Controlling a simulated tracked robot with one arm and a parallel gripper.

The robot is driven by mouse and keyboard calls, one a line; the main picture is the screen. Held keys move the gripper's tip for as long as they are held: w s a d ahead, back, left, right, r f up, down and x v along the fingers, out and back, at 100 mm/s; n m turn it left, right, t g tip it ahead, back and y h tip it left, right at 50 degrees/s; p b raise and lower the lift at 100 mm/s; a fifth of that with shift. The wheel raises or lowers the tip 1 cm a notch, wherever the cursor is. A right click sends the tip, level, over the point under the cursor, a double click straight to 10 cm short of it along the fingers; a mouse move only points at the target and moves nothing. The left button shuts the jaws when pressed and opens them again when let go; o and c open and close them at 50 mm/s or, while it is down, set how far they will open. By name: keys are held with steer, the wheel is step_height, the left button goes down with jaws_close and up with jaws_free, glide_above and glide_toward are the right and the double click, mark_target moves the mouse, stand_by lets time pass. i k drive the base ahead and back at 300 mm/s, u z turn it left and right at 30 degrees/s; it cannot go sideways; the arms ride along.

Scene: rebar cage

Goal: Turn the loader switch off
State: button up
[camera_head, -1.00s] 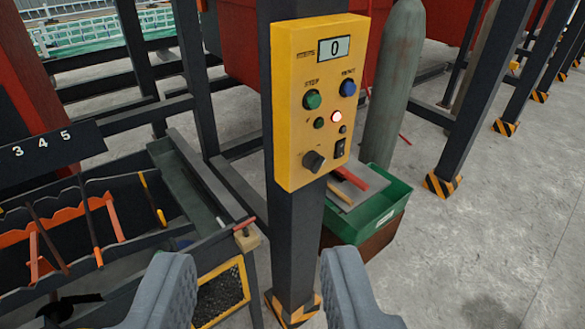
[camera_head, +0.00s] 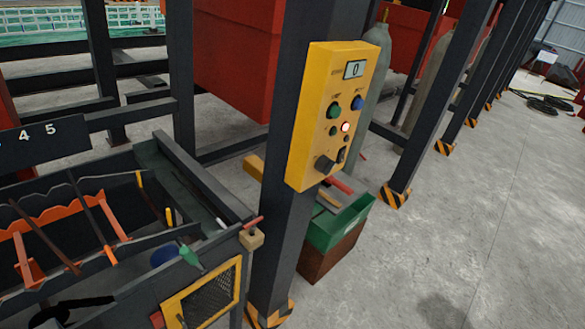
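The yellow control box (camera_head: 312,130) is fixed to a dark steel post, right of the picture's middle. Its display (camera_head: 354,69) reads 0. Below it are a green button (camera_head: 334,110) and a blue button (camera_head: 358,103), then a smaller dark green button (camera_head: 333,131) and a lit, whitish-red lamp (camera_head: 346,127). At the bottom are a black rotary knob (camera_head: 325,165) and a small black rocker switch (camera_head: 341,155). I cannot read which control is the loader switch, nor the rocker's position. My gripper is not in view.
A dark workbench (camera_head: 95,280) with orange racks and tools fills the lower left. A grey gas cylinder (camera_head: 378,100) is behind the box. The concrete floor at right is open.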

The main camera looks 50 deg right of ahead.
mark_target(324, 165)
steer(key=z, duration=0.05)
steer(key=k, duration=0.95)
steer(key=z, duration=0.55)
steer(key=i, duration=1)
